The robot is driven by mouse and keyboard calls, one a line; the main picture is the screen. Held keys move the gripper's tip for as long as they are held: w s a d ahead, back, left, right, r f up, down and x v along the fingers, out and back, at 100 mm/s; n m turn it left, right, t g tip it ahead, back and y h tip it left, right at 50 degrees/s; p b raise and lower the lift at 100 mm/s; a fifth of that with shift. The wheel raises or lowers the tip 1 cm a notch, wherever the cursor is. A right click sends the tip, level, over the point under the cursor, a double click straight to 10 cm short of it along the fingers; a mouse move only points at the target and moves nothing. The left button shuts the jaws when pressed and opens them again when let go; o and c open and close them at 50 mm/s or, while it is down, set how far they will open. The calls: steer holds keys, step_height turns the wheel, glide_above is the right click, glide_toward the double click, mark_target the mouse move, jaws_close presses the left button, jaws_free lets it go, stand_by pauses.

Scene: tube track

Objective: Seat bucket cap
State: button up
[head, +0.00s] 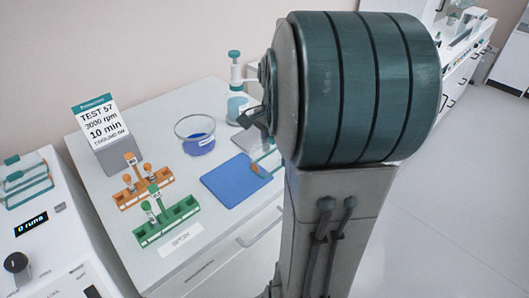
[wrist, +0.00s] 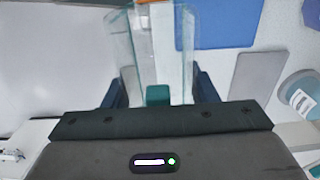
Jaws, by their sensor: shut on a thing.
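The bucket cap (wrist: 157,95) is a clear piece with teal parts, in the middle of the wrist view. My gripper (wrist: 157,90) has one dark finger on each side of it and is shut on it. In the head view a clear piece with teal edges (head: 272,154) shows by the right edge of the blue mat (head: 236,181), partly hidden by my arm. A small orange patch shows by it. I cannot make out a bucket under the cap or whether the cap touches anything.
An orange rack (head: 143,188) and a green rack (head: 167,220) hold tubes. A glass bowl (head: 195,134) with blue contents stands behind the mat. A sign (head: 101,121) reads TEST 57, 3000 rpm, 10 min. Several clear, teal-trimmed pieces (head: 27,177) sit at the left.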

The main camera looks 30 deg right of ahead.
steer(key=shift+r, duration=0.15)
steer(key=shift+r+p, duration=2.05)
steer(key=shift+r, duration=0.4)
steer(key=shift+f, duration=0.1)
